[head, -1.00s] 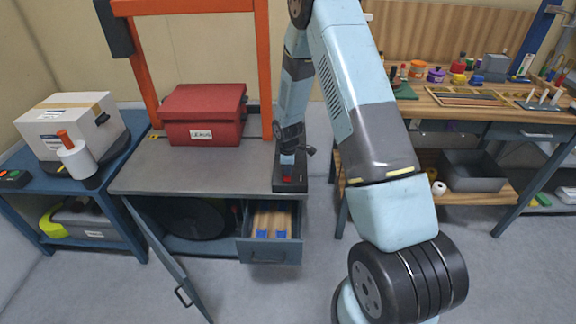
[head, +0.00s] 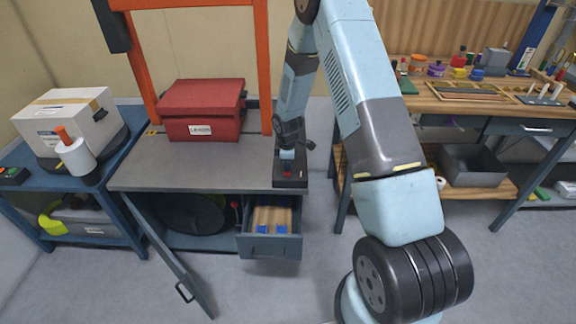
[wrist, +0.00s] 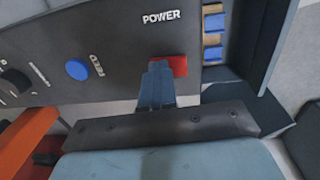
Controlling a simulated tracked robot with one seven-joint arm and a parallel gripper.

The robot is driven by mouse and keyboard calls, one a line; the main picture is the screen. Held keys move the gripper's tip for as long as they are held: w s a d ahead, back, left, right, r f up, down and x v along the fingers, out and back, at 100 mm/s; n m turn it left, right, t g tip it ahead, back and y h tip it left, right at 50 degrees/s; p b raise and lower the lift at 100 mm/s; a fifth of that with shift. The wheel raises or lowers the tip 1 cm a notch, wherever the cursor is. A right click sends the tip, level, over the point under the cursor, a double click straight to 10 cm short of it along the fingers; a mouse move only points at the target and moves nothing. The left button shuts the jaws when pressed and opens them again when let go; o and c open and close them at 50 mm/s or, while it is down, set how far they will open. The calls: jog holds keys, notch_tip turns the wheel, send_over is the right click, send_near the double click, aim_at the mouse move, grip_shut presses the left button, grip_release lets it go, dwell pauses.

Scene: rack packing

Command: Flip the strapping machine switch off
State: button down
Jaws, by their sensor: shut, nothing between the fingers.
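The strapping machine has a grey top (head: 215,172) and an orange arch (head: 265,60). Its dark control panel (head: 290,182) is at the top's right end. The red power switch (head: 287,174) is on this panel; in the wrist view the red switch (wrist: 180,66) sits below the word POWER. My gripper (head: 287,157) is over the panel, pointing down. In the wrist view my gripper's closed fingers (wrist: 157,72) are empty and overlap the switch's left part, hiding it. I cannot tell whether they touch it or which way it is set.
A blue FEED button (wrist: 77,69) and a black knob (wrist: 15,80) are on the same panel. A red box (head: 202,112) stands on the machine top. An open drawer (head: 270,242) and an open door (head: 175,255) stick out below. A workbench (head: 480,108) stands at right.

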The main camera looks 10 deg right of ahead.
aim_at(285, 173)
jog(key=shift+s+a+f, duration=0.1)
jog(key=shift+s+f, duration=0.1)
jog(key=shift+s, duration=0.8)
jog(key=shift+w+r, duration=0.1)
jog(key=shift+r, duration=0.25)
notch_tip(285, 173, up, 14)
jog(key=shift+s+f, duration=0.25)
jog(key=shift+s, duration=0.15)
jog(key=shift+w+a, duration=0.15)
jog(key=shift+a, duration=0.05)
jog(key=shift+w+a+r, duration=0.1)
jog(key=shift+w+a, duration=0.15)
jog(key=shift+w, duration=0.15)
